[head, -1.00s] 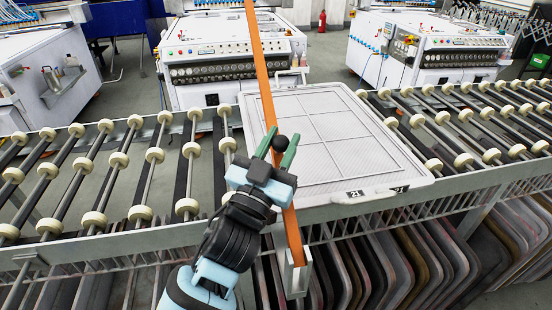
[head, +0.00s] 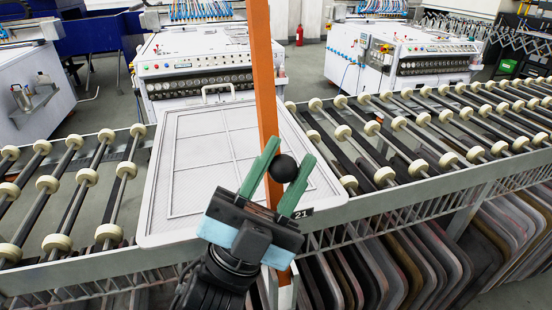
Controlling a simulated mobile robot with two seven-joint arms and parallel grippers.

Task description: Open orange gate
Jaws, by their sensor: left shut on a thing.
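The orange gate (head: 264,80) is a long bar that rises from a bracket (head: 284,290) at the front edge of the roller conveyor and runs up past the top of the picture. A black ball knob (head: 284,168) sits beside the bar, low on it. My left gripper (head: 288,160) has its two green fingers on either side of the knob and is shut on it. The gripper and wrist cover part of the bar's lower end. My right gripper is not in view.
A white framed tray (head: 190,160), marked 21, lies on the conveyor behind the bar. Conveyor rollers (head: 370,125) with cream wheels run to both sides. White machines (head: 195,65) stand beyond. Dark curved racks (head: 400,265) hang below the conveyor's front edge.

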